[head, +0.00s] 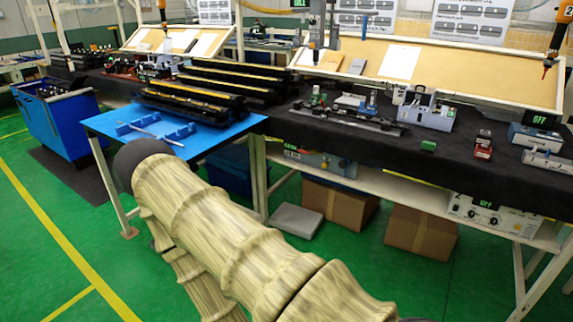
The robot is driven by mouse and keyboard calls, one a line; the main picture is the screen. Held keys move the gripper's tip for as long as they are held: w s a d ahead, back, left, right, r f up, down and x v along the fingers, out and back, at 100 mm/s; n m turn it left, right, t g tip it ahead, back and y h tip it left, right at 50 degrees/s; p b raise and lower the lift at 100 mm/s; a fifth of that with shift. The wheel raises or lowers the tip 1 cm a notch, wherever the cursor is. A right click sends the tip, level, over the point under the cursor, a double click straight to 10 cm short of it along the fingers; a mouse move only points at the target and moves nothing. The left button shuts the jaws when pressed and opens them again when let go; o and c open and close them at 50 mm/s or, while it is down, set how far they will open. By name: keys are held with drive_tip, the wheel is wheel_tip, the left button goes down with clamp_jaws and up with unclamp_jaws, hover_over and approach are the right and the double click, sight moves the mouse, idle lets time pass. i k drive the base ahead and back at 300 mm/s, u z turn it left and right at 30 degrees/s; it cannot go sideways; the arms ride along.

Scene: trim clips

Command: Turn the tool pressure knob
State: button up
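Two control boxes with small dials sit on the shelf under the black-covered bench. The right control box (497,216) has a green lit display and round black knobs on its pale front. The left control box (320,162) has a blue side, a pale front and a green lit display. The labels are too small to read, so I cannot tell which knob is the tool pressure knob. My arm, with a wood-like pattern, crosses the lower middle of the head view, well apart from both boxes. My gripper is not in view.
The black bench (385,150) carries fixtures and a box marked OFF (540,137). A blue table (205,141) holds long black rails. Cardboard boxes (421,231) and a grey slab (296,220) lie under the bench. A blue cart (62,125) stands left. Green floor is open in front.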

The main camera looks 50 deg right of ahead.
sight(343, 164)
drive_tip(key=u, duration=0.3)
drive_tip(key=i, duration=0.3)
drive_tip(key=z, duration=0.75)
drive_tip(key=i, duration=1.3)
drive_tip(key=z, duration=1.6)
drive_tip(key=i, duration=0.6)
drive_tip(key=z, duration=0.75)
